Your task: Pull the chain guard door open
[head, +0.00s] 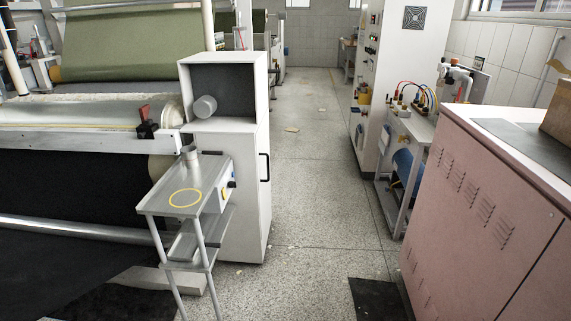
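A white upright cabinet (240,225) stands at the end of the paper machine, left of centre in the head view. Its narrow right side carries a black vertical handle (266,167). This looks like the chain guard door, and it appears shut. Neither of my grippers is in view.
A small metal stand (160,205) with a yellow ring on top is in front of the cabinet. A pink cabinet (480,205) stands at the right. An open floor aisle (310,180) runs between them, with a dark mat (376,299) near the front.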

